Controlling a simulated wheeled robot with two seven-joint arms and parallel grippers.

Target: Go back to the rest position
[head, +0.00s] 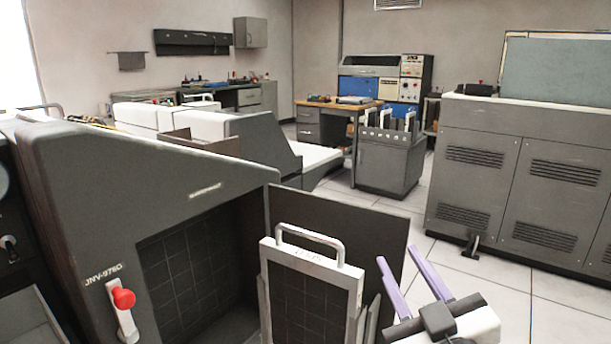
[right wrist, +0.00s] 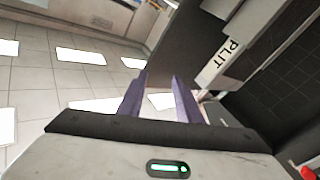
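My right gripper (head: 398,256) is at the lower right of the head view. Its two purple fingers stand apart with nothing between them; the right wrist view also shows this gap (right wrist: 160,82). Left of it, a grid panel in a light metal frame with a top handle (head: 312,243) stands upright at the open bay of the grey machine (head: 150,195). The gripper is apart from the handle. My left gripper is not in view.
An open dark door (head: 385,235) stands behind the panel, close to my right gripper. A red knob (head: 124,298) is on the machine's front. A cart with several handled panels (head: 388,165) and large grey cabinets (head: 520,185) stand farther back. Tiled floor lies free between.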

